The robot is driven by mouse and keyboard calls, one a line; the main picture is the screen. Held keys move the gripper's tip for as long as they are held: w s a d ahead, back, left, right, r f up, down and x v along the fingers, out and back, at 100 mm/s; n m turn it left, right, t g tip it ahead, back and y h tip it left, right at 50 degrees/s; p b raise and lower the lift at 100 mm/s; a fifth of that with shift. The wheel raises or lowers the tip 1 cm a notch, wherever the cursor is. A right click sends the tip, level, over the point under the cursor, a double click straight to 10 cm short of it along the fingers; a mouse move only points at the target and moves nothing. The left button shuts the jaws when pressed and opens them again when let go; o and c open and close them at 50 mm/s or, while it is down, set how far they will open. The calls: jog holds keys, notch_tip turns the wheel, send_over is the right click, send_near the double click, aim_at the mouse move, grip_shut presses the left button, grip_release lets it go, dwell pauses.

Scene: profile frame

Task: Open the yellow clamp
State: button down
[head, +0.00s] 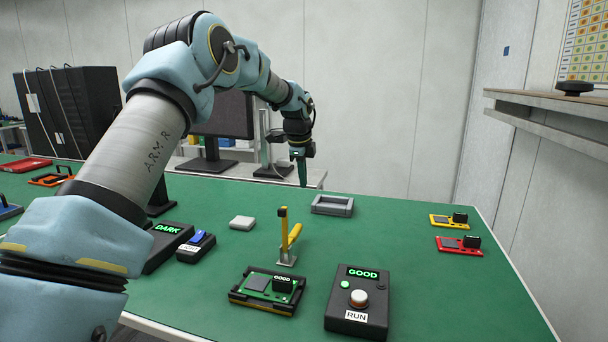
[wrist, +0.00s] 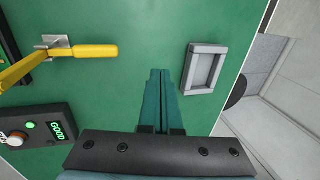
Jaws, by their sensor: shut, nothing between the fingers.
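The yellow clamp (head: 284,226) stands on a small metal base on the green table, just behind a circuit board fixture (head: 267,290). One yellow bar stands upright and a second one leans beside it to the right. In the wrist view the clamp's yellow handle (wrist: 82,52) points right toward my gripper, and another yellow bar runs to the left edge. My gripper (head: 302,184) points down, above the table and behind the clamp. In the wrist view the fingers of my gripper (wrist: 159,72) are together and empty, apart from the handle.
A grey open frame (head: 332,205) lies close to my gripper. A black box (head: 358,300) with a white RUN button and a GOOD display stands front right of the clamp. Yellow and red modules (head: 459,245) sit at the right edge.

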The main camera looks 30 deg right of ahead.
jog(key=shift+w+d+r, duration=0.3)
jog(key=shift+w+r, duration=0.05)
jog(key=shift+r, duration=0.15)
jog(key=shift+w+d+r, duration=0.3)
jog(key=shift+r, duration=0.2)
jog(key=s+a+f+n+y, duration=0.15)
jog(key=a+n, duration=0.35)
jog(key=a, duration=0.5)
jog(key=s+a+n, duration=0.3)
jog(key=a+n, duration=0.1)
jog(key=a, duration=0.6)
jog(key=s+a+f+n, duration=0.15)
jog(key=a+n, duration=0.35)
jog(key=a, duration=0.5)
jog(key=s+a+f+n, duration=0.2)
jog(key=s+a+n, duration=0.3)
jog(key=s+a, duration=0.3)
jog(key=s+a+f+n, duration=0.2)
jog(key=s+a+n, duration=0.4)
jog(key=s+a, duration=0.2)
jog(key=s, duration=0.2)
jog(key=shift+s+a+n+g, duration=0.3)
jog(key=shift+a+g, duration=0.05)
jog(key=shift+g, duration=0.05)
jog(key=c, duration=1.6)
grip_release()
jog(key=shift+y, duration=0.25)
